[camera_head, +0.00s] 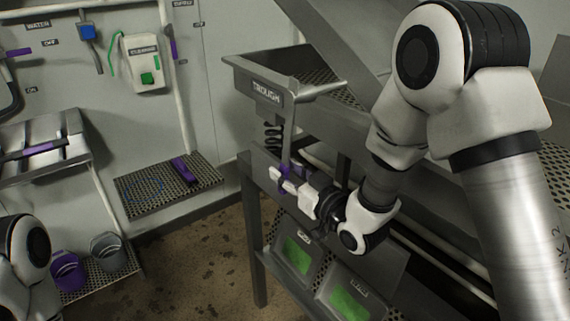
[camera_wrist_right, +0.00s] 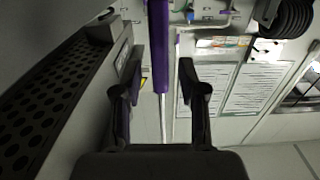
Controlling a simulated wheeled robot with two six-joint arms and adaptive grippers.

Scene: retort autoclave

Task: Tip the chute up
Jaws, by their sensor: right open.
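A metal trough (camera_head: 262,84) labelled TROUGH stands on a grey frame in the upper middle of the head view. A thin rod with a purple handle (camera_head: 285,178) hangs below its front. My right gripper (camera_head: 284,180) is at this handle. In the right wrist view the purple handle (camera_wrist_right: 159,45) runs between the two spread fingers of the gripper (camera_wrist_right: 161,68), with gaps on both sides. A sloped grey metal piece (camera_head: 335,35), possibly the chute, rises behind the trough and is partly hidden by my right arm. My left gripper is out of view.
Below the frame (camera_head: 252,215) sit bins with green contents (camera_head: 297,257). A perforated shelf (camera_head: 140,197) with a purple bar is on the left wall. A purple bucket (camera_head: 67,272) and a grey bucket stand lower left. The floor between is clear.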

